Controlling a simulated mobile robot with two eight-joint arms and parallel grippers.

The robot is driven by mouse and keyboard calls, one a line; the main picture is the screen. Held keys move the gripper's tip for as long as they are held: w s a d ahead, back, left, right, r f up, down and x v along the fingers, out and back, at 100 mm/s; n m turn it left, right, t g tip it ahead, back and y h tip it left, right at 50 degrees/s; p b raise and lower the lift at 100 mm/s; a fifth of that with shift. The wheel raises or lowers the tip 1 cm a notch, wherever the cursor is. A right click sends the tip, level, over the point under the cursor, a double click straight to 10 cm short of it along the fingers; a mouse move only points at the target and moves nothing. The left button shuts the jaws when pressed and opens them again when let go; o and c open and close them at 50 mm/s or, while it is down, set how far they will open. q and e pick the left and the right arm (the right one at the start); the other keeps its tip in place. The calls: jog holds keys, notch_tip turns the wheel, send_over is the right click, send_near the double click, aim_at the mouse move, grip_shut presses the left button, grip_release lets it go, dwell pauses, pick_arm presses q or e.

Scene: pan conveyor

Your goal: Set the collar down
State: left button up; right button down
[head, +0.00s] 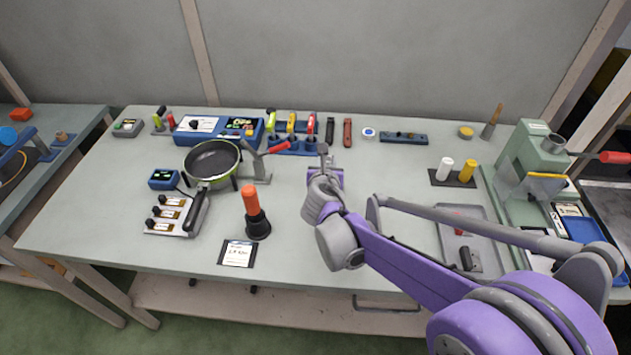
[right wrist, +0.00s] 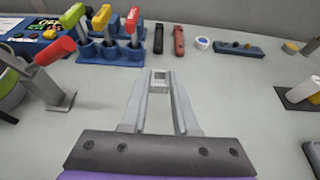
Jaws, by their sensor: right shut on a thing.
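My right gripper (right wrist: 160,84) reaches over the middle of the workbench with its two long grey fingers. It is shut on a small pale grey, squarish piece, which I take to be the collar (right wrist: 159,76), at the fingertips. In the head view the right gripper (head: 323,155) points away from me, and the collar is too small to tell from the fingertips there. I cannot tell how far the collar is above the bench top. My left gripper is not in view.
Bare bench (head: 385,165) lies right of the gripper. A blue rack (head: 290,146) with coloured handles, a dark tool (head: 330,130) and a red-brown tool (head: 347,132) stand at the back. A red-handled clamp (head: 262,160) and a pan (head: 212,160) are left. A grey tray (head: 448,240) is right.

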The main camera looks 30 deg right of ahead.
notch_tip(320, 180, down, 5)
jog(key=shift+d+r+b, duration=0.1)
jog(key=shift+r+b, duration=0.05)
jog(key=shift+b, duration=0.2)
jog(key=shift+f+b, duration=0.35)
jog(key=shift+f, duration=1.7)
jog(key=shift+f, duration=0.2)
jog(key=c, duration=0.7)
grip_release()
jog(key=shift+r, duration=0.1)
